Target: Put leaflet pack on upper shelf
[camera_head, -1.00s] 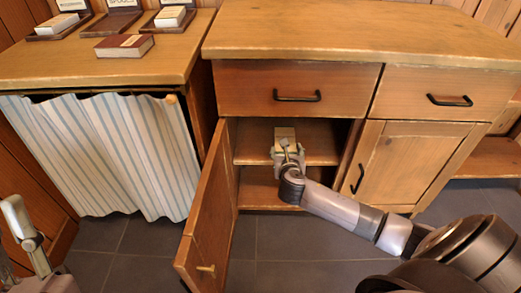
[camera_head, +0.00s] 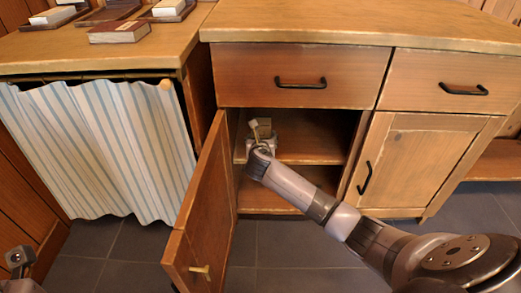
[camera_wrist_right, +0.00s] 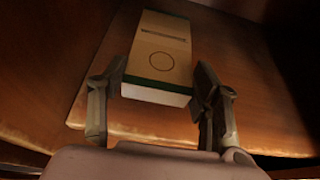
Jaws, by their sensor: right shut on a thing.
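The leaflet pack (camera_head: 264,124) is a small cream box inside the open cabinet, at the upper shelf (camera_head: 310,150). In the right wrist view the pack (camera_wrist_right: 160,60) shows a green band, a dark line and a circle, above a wooden board. My right gripper (camera_head: 261,138) reaches into the cabinet; its two fingers (camera_wrist_right: 160,85) stand on either side of the pack's near end, shut on it. I cannot tell whether the pack touches the shelf. Part of my left gripper (camera_head: 20,262) shows at the lower left, its fingers unclear.
The open cabinet door (camera_head: 205,210) stands left of my right arm. A drawer (camera_head: 300,80) is just above the opening. The shelf's right part and the lower compartment (camera_head: 285,195) look empty. A striped curtain (camera_head: 100,150) hangs at the left, below a counter with boxes.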

